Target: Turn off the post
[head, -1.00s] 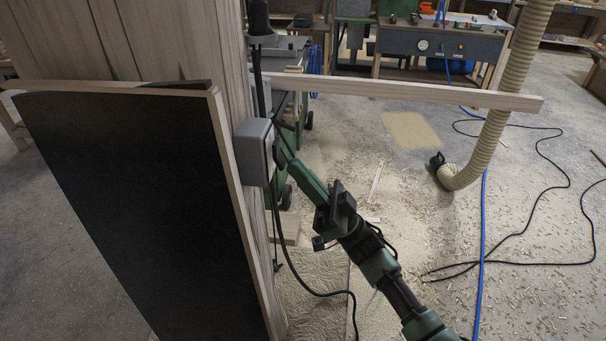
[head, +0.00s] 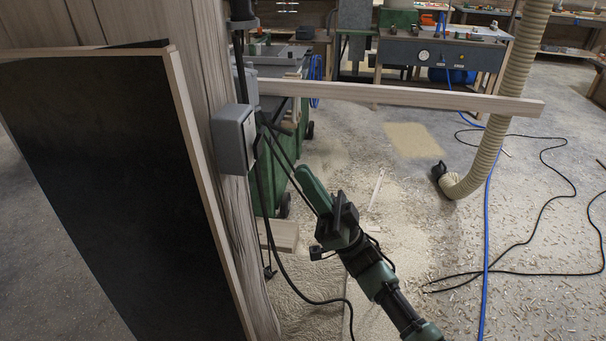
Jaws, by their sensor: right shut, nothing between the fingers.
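The wooden post (head: 205,62) stands at left centre, with a grey switch box (head: 232,140) on its right side. The box's front faces right and is seen at a steep angle, so I cannot tell its switch position. Dark cables run down from the box and the post. My right gripper (head: 301,174), at the end of the green and black arm from the bottom, is right of the box and a little lower. It is shut and empty, with a gap to the box in the picture. My left gripper is out of view.
A black panel with a pale wooden edge (head: 105,190) stands in front of the post. A long wooden beam (head: 400,96) juts right behind the box.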

